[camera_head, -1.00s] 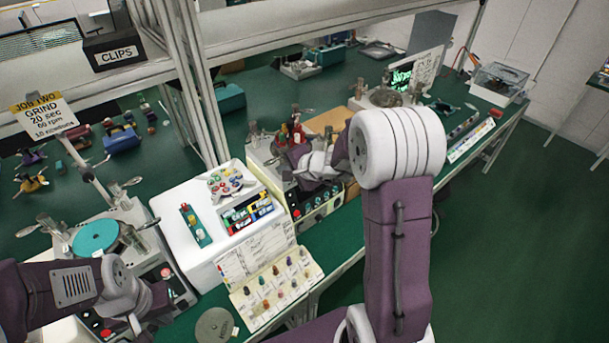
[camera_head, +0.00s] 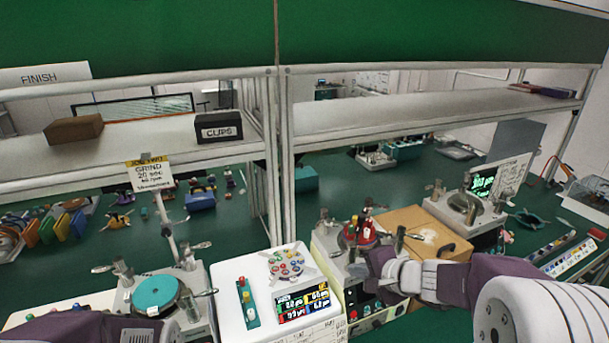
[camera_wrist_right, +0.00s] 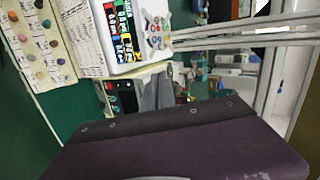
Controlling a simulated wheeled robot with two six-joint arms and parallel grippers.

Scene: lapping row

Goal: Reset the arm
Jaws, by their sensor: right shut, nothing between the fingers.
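In the head view my right arm comes in from the lower right, its white and purple links reaching left. My right gripper (camera_head: 368,272) is shut and empty, in front of the middle lapping machine with the red-topped part (camera_head: 362,232). In the right wrist view a dark purple part of my arm fills the lower half, and the grey fingers (camera_wrist_right: 152,92) show just above it. My left arm shows only as a purple link at the bottom left edge of the head view; its fingers cannot be made out.
A white console (camera_head: 240,322) with a coloured display stands left of my right gripper. A lapping machine with a teal disc (camera_head: 155,290) is farther left. A cardboard-coloured box (camera_head: 425,235) lies behind my right forearm. A shelf (camera_head: 420,108) with metal posts spans above the green bench.

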